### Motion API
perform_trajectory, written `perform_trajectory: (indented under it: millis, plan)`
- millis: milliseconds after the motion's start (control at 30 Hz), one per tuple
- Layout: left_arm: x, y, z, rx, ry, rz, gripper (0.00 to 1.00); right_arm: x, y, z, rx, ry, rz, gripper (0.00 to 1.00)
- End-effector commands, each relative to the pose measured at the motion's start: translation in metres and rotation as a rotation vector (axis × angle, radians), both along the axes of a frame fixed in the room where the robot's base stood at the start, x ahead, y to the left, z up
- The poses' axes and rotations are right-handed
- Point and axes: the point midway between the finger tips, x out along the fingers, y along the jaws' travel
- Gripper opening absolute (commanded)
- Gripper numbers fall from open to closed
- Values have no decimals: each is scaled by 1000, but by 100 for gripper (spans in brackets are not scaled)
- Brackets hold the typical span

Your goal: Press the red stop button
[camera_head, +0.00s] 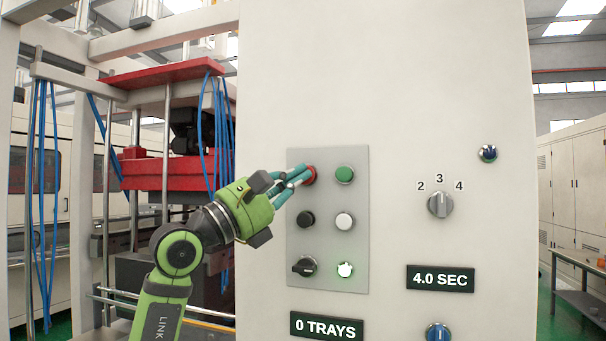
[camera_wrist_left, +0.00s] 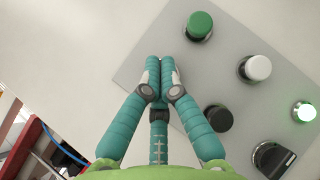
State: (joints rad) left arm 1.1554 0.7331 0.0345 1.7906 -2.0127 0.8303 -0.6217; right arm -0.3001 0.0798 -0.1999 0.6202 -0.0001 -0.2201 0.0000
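The red stop button (camera_head: 311,175) is at the upper left of the grey button panel (camera_head: 356,257). Its rim shows just beyond the fingertips of my left gripper (camera_head: 300,174). My left gripper is shut and empty, with its teal fingers brought together and pointing at the button. In the left wrist view the closed fingertips (camera_wrist_left: 160,64) lie over the panel, and the red button is hidden behind them. The tips look at or very close to the button; I cannot tell whether they touch it. My right gripper is not in view.
Near the red button are a green button (camera_head: 344,174), a black button (camera_head: 305,218), a white button (camera_head: 344,221), a black selector knob (camera_head: 304,266) and a lit button (camera_head: 345,270). Displays read "4.0 SEC" (camera_head: 440,279) and "0 TRAYS" (camera_head: 327,326). A red press (camera_head: 165,174) with blue hoses stands left.

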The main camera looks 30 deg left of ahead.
Motion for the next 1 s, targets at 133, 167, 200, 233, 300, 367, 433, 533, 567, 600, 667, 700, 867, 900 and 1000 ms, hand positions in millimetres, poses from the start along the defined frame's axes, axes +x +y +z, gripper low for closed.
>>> perform_trajectory:
  millis: [133, 167, 200, 233, 300, 367, 433, 533, 567, 600, 667, 700, 867, 900, 1000]
  plan:
    - [2, 1, 0, -1, 0, 1, 0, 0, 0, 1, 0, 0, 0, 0]
    - [3, 1, 0, -1, 0, 1, 0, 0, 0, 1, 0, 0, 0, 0]
    - [3, 1, 0, -1, 0, 1, 0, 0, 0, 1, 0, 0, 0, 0]
    - [3, 1, 0, 0, 0, 2, 0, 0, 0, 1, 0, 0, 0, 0]
    - [3, 1, 0, 0, 0, 2, 0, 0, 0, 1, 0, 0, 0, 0]
    - [3, 1, 0, 0, 0, 2, 0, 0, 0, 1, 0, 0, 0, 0]
    - [3, 1, 0, -1, 0, 1, 0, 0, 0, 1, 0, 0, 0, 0]
    - [2, 1, -1, -1, 0, 1, 0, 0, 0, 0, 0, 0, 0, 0]
    - [2, 1, -1, 0, 0, 2, 0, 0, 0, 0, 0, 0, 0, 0]
    - [0, 0, -1, -1, 0, 1, 0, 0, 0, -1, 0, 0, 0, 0]
    - [-2, 0, -2, 1, 0, 1, 0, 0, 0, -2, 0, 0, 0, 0]
    - [-4, -1, -2, 2, 0, 1, 0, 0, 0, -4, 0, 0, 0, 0]
    - [-13, -3, -2, 1, -1, 2, 0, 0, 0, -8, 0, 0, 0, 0]
    - [-14, -3, -2, 0, 0, 2, 0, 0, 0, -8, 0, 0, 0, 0]
    - [-15, -3, -1, -1, 0, 1, 0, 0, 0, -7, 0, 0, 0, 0]
